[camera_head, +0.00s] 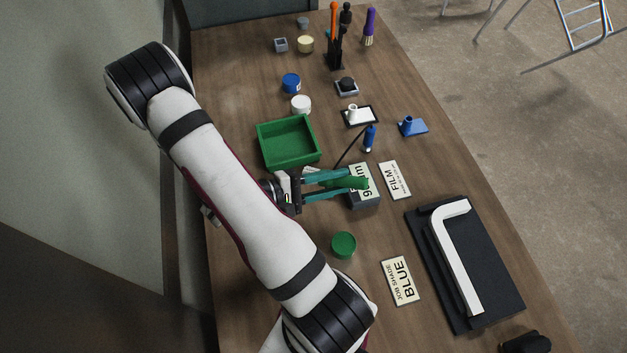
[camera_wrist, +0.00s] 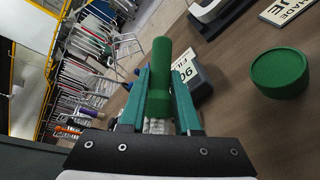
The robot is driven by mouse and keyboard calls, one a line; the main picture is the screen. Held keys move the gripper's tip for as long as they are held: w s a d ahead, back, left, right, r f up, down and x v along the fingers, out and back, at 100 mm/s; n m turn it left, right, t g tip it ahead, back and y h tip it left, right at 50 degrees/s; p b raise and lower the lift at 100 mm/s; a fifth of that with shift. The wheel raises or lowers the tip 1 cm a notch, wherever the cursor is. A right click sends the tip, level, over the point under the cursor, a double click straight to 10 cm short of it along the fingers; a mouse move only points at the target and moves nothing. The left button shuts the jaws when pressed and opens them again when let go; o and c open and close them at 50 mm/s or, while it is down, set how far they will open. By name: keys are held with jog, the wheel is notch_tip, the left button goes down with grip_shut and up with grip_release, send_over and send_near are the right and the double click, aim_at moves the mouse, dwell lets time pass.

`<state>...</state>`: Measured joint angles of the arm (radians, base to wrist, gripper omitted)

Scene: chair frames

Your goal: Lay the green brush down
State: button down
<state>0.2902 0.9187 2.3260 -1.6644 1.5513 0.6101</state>
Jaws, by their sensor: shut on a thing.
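The green brush has a green handle that shows between my gripper's fingers in the wrist view (camera_wrist: 160,78). Pale bristles show at its near end, close to the palm. My gripper (camera_wrist: 160,100) has teal fingers and is shut on the brush. In the head view my gripper (camera_head: 352,184) reaches right over the table with the brush (camera_head: 345,182) between its fingers, near a grey block marked "90 mm" (camera_head: 366,200). Whether the brush touches the block cannot be told.
Labels reading FILM (camera_head: 395,180) and JOB SHADE BLUE (camera_head: 401,281) lie to the right. A black board with a white bent frame (camera_head: 500,300) is at right. A blue-handled brush (camera_head: 370,138) stands behind.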

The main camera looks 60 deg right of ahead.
notch_tip(320, 180, down, 6)
jog(key=shift+f, duration=0.25)
jog(key=shift+f, duration=0.15)
jog(key=c, duration=0.6)
grip_release()
jog(key=v, duration=0.7)
jog(key=shift+w+a, duration=0.1)
jog(key=shift+w, duration=0.2)
jog(key=s+a+r+m+t+y, duration=0.1)
jog(key=a+r+t+y, duration=0.2)
jog(key=a+r, duration=0.3)
jog(key=s+a+r+m+t+y, duration=0.1)
jog(key=a+r+m+t+y, duration=0.1)
jog(key=a+r+y, duration=0.4)
jog(key=s+a+r+m+t+y, duration=0.1)
jog(key=a+r+t+y, duration=0.3)
jog(key=a, duration=0.6)
notch_tip(320, 180, up, 3)
jog(key=shift+a+f+m+y, duration=0.2)
jog(key=shift+f+m+y, duration=0.05)
jog(key=shift+m+y, duration=0.15)
